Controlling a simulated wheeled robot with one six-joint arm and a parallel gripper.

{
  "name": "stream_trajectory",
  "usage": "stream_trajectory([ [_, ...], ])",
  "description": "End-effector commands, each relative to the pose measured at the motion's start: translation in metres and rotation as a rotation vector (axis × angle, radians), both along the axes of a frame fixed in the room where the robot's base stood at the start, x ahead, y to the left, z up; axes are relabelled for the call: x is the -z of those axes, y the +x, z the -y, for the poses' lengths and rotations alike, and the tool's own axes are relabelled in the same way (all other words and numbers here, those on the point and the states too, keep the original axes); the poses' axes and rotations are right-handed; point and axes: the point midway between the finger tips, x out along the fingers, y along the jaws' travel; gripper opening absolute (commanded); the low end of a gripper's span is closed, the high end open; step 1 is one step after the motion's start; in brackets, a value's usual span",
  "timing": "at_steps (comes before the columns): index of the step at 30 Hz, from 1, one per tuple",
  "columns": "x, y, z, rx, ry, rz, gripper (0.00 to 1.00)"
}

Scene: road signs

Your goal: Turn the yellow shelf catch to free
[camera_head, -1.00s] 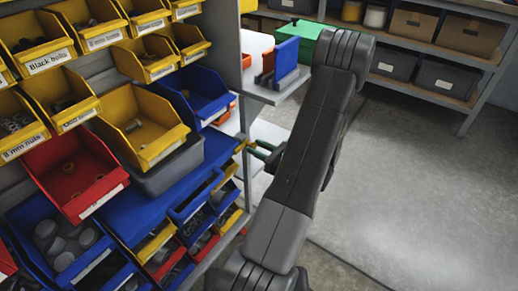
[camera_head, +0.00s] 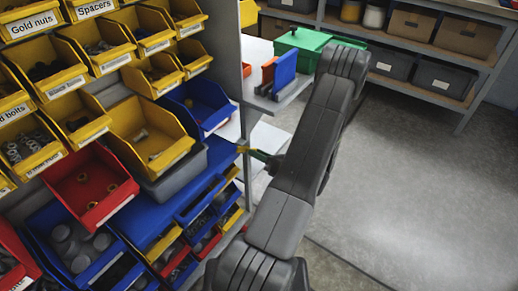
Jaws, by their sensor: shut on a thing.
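The yellow shelf catch (camera_head: 243,149) shows as a small yellow piece at the right edge of the blue shelf, beside the rack's grey upright. My gripper (camera_head: 257,154) is at the catch, shut on it. Only a small greenish part of the gripper shows. My dark grey arm hides the rest of it from the right. The angle of the catch is too small to read clearly.
A rack of yellow, red and blue bins (camera_head: 140,130) with small parts fills the left. A small side shelf (camera_head: 277,99) holds a blue and a red item. A green box (camera_head: 303,47) is behind it. Storage shelving (camera_head: 440,52) stands at the back. The floor at right is clear.

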Motion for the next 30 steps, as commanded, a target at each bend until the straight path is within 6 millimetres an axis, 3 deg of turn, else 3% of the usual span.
stream_trajectory([
  [18,-0.0003,0.0005,0.0007,0.001,0.342,-0.471,0.08],
  [30,0.0019,0.0009,0.0010,0.001,0.504,-0.694,0.08],
])
